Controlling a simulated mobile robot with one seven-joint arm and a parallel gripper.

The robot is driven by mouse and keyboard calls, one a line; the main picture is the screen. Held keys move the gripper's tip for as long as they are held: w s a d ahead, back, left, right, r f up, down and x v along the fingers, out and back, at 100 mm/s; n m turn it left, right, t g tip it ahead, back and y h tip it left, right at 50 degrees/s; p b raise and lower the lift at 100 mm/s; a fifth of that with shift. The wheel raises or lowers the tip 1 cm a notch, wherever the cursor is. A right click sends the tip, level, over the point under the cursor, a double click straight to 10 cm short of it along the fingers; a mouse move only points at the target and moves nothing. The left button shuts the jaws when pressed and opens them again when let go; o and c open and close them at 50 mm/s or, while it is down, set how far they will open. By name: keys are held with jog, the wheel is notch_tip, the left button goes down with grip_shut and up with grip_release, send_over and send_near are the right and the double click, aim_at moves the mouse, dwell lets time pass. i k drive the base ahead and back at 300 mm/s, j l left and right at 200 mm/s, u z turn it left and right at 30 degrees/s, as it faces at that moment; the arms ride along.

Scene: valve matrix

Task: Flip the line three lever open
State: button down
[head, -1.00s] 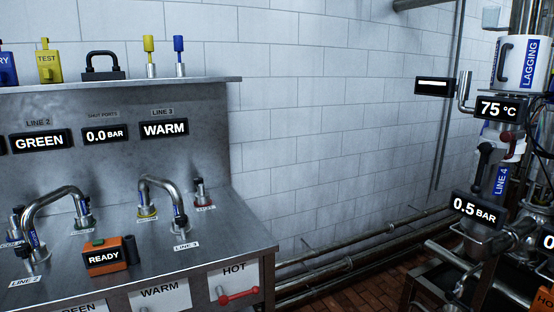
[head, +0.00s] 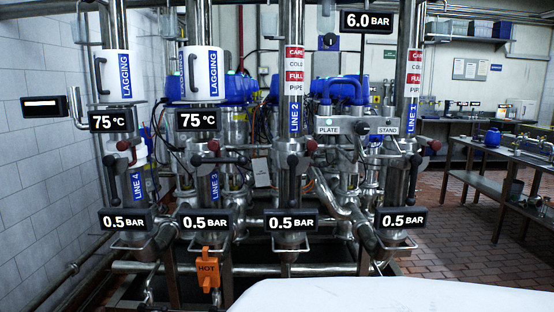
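The line three pipe stands left of centre in the head view, with a blue LINE 3 label (head: 214,187) on its lower part. A dark lever (head: 218,160) lies roughly level across this pipe above the label. A small dark red knob (head: 213,145) sits just above the lever. I cannot tell from its pose alone whether the valve is open or shut. A display reading 0.5 BAR (head: 205,222) is below, and one reading 75 °C (head: 204,121) is above. My gripper is not in view.
Line 4 (head: 137,186) stands to the left; line 2 (head: 294,115) and line 1 (head: 413,115) stand to the right. An orange HOT tag (head: 208,267) hangs below line three. A steel bench (head: 515,160) is at the right, with open brick floor (head: 440,225) before it.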

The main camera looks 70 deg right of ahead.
aim_at(196, 160)
jog(key=z, duration=1.75)
